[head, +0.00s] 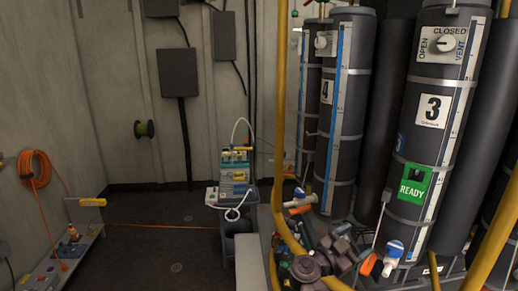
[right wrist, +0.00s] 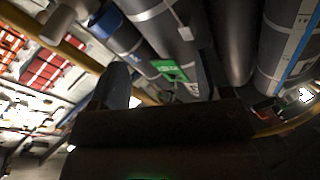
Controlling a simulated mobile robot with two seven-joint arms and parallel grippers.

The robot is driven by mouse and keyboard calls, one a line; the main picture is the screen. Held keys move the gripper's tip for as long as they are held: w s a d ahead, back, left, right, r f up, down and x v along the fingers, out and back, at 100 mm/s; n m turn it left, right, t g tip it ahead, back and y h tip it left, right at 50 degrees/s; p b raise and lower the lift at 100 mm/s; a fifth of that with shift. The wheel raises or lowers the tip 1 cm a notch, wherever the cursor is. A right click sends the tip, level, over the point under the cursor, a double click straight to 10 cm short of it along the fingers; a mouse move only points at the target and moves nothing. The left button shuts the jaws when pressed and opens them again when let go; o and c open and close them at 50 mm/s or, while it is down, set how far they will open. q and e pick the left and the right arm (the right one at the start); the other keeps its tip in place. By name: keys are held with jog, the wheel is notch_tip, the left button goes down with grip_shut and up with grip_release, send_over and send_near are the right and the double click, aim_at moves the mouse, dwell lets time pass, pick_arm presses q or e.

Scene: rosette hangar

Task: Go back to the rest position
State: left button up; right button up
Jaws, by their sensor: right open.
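My right gripper (right wrist: 160,82) shows in the right wrist view as a dark, blurred shape with its two fingers apart. It is open, and nothing shows between the fingers. Tall dark cylinders and the green READY sign (right wrist: 170,70) lie beyond it in that view. In the head view the same READY sign (head: 415,184) is on the cylinder marked 3 (head: 433,110). I cannot clearly pick out the right gripper among the dark fittings in the head view. My left gripper is not in view.
Cylinder 4 (head: 339,110) stands left of cylinder 3. A yellow rail (head: 280,110) and dark valve fittings (head: 305,268) crowd their front. A cart with a labelled container (head: 235,175) stands at the back wall. An orange hose (head: 37,168) hangs at left. The middle-left floor (head: 150,250) is mostly open.

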jog(key=w+a+r+n+t+y, duration=0.3)
jog(key=a+r+n+t+y, duration=0.45)
jog(key=t, duration=0.55)
jog(key=s+d+f+n+g+y, duration=0.1)
jog(key=s+f+n+g+y, duration=0.25)
jog(key=s+f+y, duration=0.45)
jog(key=s+d+f+n+g+y, duration=0.15)
jog(key=s+f+n+y, duration=0.3)
jog(key=f, duration=0.45)
pick_arm(q)
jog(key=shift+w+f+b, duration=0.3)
jog(key=shift+b, duration=0.5)
pick_arm(e)
jog(key=s+d+f+n+g+h, duration=0.1)
jog(key=s+d+f+g, duration=0.1)
jog(key=s+f, duration=0.4)
jog(key=s+d+f+g+h, duration=0.1)
jog(key=s+d+f+g, duration=0.2)
jog(key=s+f, duration=0.4)
jog(key=s+d, duration=0.1)
jog(key=s, duration=0.6)
jog(key=shift+s+d+f+n+g+h, duration=0.25)
jog(key=shift+s+f+n+g+h, duration=0.05)
jog(key=shift+n+h, duration=0.1)
